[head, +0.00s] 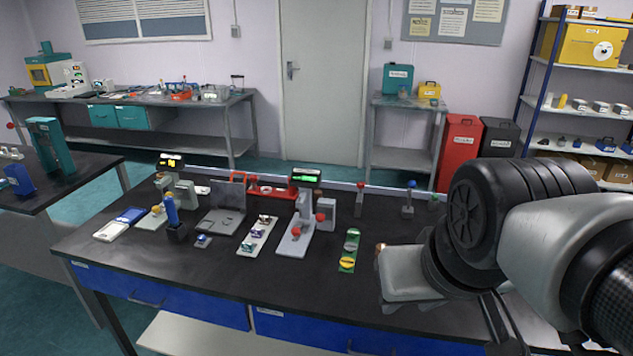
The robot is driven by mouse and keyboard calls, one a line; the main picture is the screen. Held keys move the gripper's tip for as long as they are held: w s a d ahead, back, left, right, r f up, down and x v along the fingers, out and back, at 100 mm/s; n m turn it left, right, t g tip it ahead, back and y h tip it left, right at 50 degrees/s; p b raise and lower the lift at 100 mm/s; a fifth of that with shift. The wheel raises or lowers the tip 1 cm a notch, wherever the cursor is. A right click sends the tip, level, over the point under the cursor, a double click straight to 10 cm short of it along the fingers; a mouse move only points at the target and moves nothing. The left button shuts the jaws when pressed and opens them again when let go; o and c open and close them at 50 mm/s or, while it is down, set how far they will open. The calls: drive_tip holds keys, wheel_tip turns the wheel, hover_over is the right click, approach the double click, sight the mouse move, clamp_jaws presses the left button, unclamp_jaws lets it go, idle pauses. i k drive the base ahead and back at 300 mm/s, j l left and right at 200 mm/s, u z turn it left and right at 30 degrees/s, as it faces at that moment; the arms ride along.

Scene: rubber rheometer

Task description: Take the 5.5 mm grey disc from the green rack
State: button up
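The green rack (350,249) is a narrow strip lying on the black bench, right of the middle. It holds several small discs; a yellow disc (347,263) shows near its front end. The discs are too small here for me to pick out the 5.5 mm grey one or read sizes. My arm comes in from the right, and my gripper (503,325) is low at the right, over the bench's front right part and right of the rack. It is partly cut off and hidden by the arm, so its opening does not show. No held disc is visible.
Left of the rack stand a grey instrument (294,240) with a red knob and green display, and a white tray (257,236) with small parts. Small stands (408,205) are behind the rack. The bench front between the rack and its left corner is mostly clear.

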sight(349, 247)
drive_tip(key=i+j+z, duration=0.5)
drive_tip(key=z, duration=0.2)
drive_tip(key=i+j+z, duration=0.15)
drive_tip(key=j+z, duration=0.2)
drive_tip(key=j, duration=0.15)
